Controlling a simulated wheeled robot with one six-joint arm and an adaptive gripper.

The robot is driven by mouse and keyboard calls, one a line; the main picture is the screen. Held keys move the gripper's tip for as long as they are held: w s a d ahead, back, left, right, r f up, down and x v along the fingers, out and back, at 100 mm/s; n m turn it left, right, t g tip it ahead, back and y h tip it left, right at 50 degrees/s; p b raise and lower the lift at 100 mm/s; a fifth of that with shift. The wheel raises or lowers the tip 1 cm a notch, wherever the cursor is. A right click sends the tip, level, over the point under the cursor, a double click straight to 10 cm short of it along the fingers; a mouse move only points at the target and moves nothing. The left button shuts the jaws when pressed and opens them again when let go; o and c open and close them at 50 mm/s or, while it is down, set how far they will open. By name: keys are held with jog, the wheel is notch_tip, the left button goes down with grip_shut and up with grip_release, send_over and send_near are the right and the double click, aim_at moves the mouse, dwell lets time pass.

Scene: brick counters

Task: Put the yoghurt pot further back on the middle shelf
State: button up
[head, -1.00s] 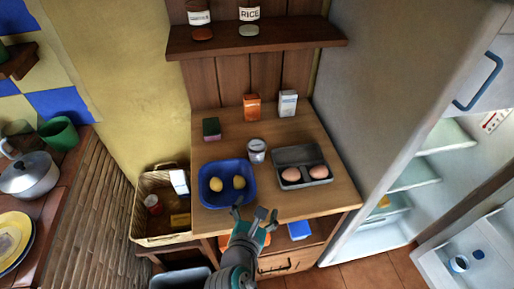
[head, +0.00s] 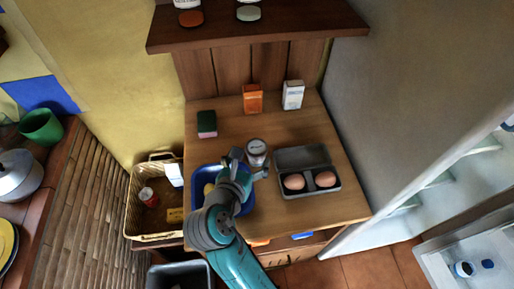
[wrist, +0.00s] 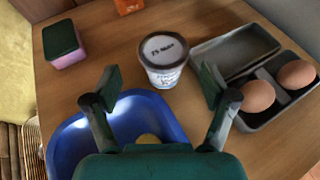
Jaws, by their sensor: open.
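A small white pot with a printed lid (head: 257,152), which looks like the yoghurt pot, stands upright on the wooden counter. It also shows in the wrist view (wrist: 163,58), just ahead of my gripper (wrist: 160,88). The two fingers are spread apart, empty, and on the near side of the pot. In the head view my gripper (head: 250,166) is over the right rim of the blue bowl. The open fridge at the right shows pale shelves (head: 440,184), partly cut off; I cannot tell how deep they are or what stands on them.
The blue bowl (wrist: 60,150) with yellow fruit is under my gripper. An open egg box (head: 330,189) with two eggs is right of the pot. A sponge (head: 207,123), orange carton (head: 252,98) and white carton (head: 293,94) stand behind. A wooden shelf (head: 255,35) overhangs the back.

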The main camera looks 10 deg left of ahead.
aim_at(259, 145)
jog(key=x, duration=0.2)
jog(key=shift+w+f, duration=0.1)
jog(key=shift+w, duration=0.3)
jog(key=shift+d+x, duration=0.1)
jog(key=shift+x, duration=1.25)
jog(key=shift+d+x, duration=0.15)
jog(key=shift+x, duration=1.2)
jog(key=shift+s, duration=0.1)
jog(key=c, duration=1.2)
jog(key=shift+o, duration=0.2)
jog(key=shift+c, duration=0.6)
